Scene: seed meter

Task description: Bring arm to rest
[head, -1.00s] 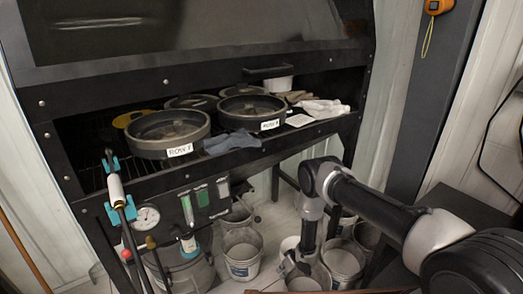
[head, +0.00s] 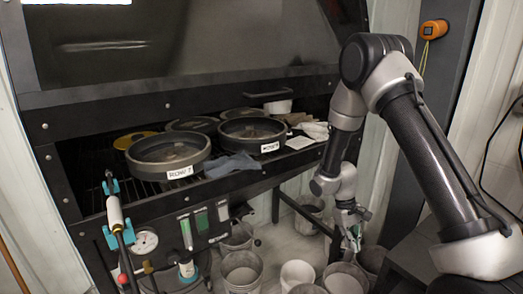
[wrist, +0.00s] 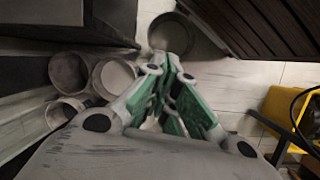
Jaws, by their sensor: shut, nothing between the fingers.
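My arm rises on the right of the head view, bent at the elbow, with its forearm hanging down. My gripper (head: 352,240) points down in front of the right end of the bench, above the buckets. In the wrist view my gripper (wrist: 168,122) shows grey links and green finger pads drawn together, with nothing between them. It is apart from the buckets and the bench.
A dark bench holds round pans labelled ROW, the front ones at left (head: 168,155) and right (head: 253,136), and a grey cloth (head: 232,165). Several buckets stand on the floor, one (head: 242,270) below the bench. An orange device (head: 434,29) hangs on the post.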

